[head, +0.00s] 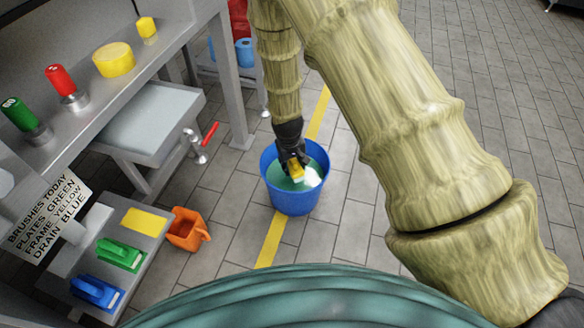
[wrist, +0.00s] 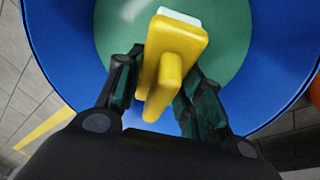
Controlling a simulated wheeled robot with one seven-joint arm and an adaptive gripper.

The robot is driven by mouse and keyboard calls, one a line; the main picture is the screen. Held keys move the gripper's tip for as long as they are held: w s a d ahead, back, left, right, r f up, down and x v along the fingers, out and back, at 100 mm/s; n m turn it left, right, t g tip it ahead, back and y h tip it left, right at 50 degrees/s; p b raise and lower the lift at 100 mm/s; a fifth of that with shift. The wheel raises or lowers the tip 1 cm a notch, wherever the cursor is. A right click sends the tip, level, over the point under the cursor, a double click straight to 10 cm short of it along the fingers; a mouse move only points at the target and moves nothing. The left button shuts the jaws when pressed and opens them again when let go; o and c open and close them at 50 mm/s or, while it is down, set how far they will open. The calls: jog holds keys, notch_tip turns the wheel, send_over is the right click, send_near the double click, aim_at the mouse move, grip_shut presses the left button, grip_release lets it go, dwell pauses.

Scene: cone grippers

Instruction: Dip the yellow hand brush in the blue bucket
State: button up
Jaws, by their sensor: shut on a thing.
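The blue bucket (head: 291,203) stands on the tiled floor in the head view, holding green liquid; its blue inner wall (wrist: 62,45) fills much of the wrist view. My gripper (head: 292,165) points down over the bucket's mouth. It is shut on the yellow hand brush (wrist: 172,55), whose handle lies between the two fingers. The brush's pale bristle end points toward the green liquid. In the head view the brush (head: 297,168) shows as a small yellow patch within the bucket's rim. I cannot tell whether the bristles touch the liquid.
A low rack (head: 75,262) at the left holds a green brush (head: 121,253), a blue brush (head: 96,291) and a bare yellow pad (head: 143,222). A sign (head: 45,215) lists brush colours. An orange container (head: 187,230) stands between rack and bucket. The floor right of the bucket is clear.

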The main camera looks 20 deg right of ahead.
jog(key=shift+r+p, duration=5.15)
jog(key=shift+r, duration=0.4)
jog(key=shift+r+p, duration=2.05)
jog(key=shift+p, duration=0.05)
